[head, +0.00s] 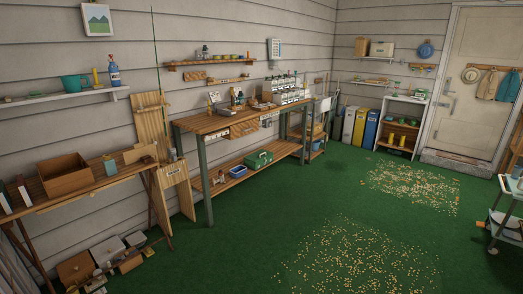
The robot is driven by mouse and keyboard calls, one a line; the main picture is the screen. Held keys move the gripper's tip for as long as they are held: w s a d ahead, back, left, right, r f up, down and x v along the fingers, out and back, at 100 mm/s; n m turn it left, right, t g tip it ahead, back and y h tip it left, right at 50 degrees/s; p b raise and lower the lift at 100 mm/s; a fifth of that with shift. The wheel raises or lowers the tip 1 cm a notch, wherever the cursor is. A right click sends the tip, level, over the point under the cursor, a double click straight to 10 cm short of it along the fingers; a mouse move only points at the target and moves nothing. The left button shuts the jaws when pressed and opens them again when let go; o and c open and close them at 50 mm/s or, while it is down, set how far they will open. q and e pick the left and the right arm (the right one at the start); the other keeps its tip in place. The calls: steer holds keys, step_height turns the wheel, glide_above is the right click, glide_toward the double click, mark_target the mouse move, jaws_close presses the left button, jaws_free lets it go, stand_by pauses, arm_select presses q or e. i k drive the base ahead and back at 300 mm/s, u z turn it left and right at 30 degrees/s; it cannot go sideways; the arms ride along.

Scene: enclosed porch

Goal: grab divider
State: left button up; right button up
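I cannot tell for sure which thing is the divider. A tall light wooden panel (151,120) leans against the left wall between the left table and the long workbench. A shorter wooden panel (177,190) with a small dark label or slot stands upright below it, near the left table's right end. An open wooden box (66,184) sits on the left table, and its inside is mostly dark. Neither of my grippers shows in the head view.
The left table (110,177) and the green-legged workbench (207,123) line the wall. Small crates (75,267) crowd the floor under the left table. Yellowish bits (360,255) are scattered on the green floor, which is otherwise clear. A cart (505,222) stands at right.

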mark_target(132, 156)
steer(key=z, duration=0.1)
steer(key=i, duration=2.65)
steer(key=u, duration=0.85)
steer(key=i, duration=2.05)
steer(key=u, duration=1.15)
steer(key=i, duration=0.2)
steer(key=z, duration=0.1)
